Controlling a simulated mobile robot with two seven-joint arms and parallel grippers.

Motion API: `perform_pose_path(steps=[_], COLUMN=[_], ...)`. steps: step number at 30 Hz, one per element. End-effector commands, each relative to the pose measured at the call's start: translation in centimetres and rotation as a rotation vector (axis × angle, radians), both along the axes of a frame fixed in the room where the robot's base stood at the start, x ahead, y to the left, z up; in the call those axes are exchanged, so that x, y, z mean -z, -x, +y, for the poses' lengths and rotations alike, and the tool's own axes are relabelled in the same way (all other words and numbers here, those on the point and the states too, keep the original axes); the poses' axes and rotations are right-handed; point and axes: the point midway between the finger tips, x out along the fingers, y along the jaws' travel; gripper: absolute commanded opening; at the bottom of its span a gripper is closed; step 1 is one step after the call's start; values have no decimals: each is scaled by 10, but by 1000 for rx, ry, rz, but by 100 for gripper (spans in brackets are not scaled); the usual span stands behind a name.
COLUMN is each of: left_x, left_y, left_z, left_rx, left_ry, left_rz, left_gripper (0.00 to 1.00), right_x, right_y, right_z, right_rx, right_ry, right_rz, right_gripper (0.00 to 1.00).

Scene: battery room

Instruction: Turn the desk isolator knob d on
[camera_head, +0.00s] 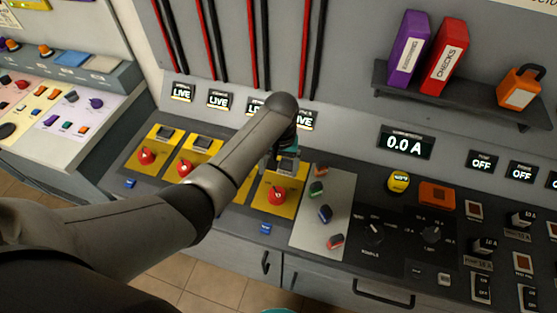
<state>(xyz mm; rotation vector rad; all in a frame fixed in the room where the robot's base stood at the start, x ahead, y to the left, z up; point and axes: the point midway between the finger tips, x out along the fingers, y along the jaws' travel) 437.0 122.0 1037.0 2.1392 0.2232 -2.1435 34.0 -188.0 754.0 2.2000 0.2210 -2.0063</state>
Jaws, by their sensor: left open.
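A row of yellow isolator plates with red knobs runs along the left half of the dark desk. The rightmost red knob (277,196), which I take to be knob d, sits on its yellow plate (262,207). My left arm crosses from the lower left, and my left gripper (282,163) is above the far part of this plate, beyond the knob in the picture. It is open and looks empty; its fingertips are small and partly hidden by the wrist. Two other red knobs (147,156) (184,168) show farther left. Another plate is mostly hidden by my arm.
Black "LIVE" displays (219,99) stand behind the plates, one partly covered by my arm. A grey panel (311,229) with several coloured knobs lies just right of the knob. Farther right are selector dials (432,233), switches and a "0.0 A" display (405,143). A shelf (457,101) holds binders.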

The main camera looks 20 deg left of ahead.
Motion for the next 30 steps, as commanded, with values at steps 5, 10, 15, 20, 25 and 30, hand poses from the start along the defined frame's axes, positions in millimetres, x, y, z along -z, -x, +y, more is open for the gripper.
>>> perform_pose_path(steps=[5,10,15,20,25,30], left_x=[-18,-23,-23,-23,-23,-15], left_y=[-1,0,0,0,0,15], left_z=[-1,-1,-1,-1,-1,-3], left_rx=[0,-1,0,0,0,30], left_ry=[1,1,1,1,1,16], left_rz=[-1,0,1,0,0,-12], left_gripper=[93,93,93,93,93,93], right_x=[0,0,0,0,0,0], right_y=[0,0,0,0,0,0], right_z=[0,0,0,0,0,0], right_rx=[0,0,0,0,0,0], right_ry=[0,0,0,0,0,0], right_rz=[0,0,0,0,0,0], right_gripper=[50,50,50,50,50,50])
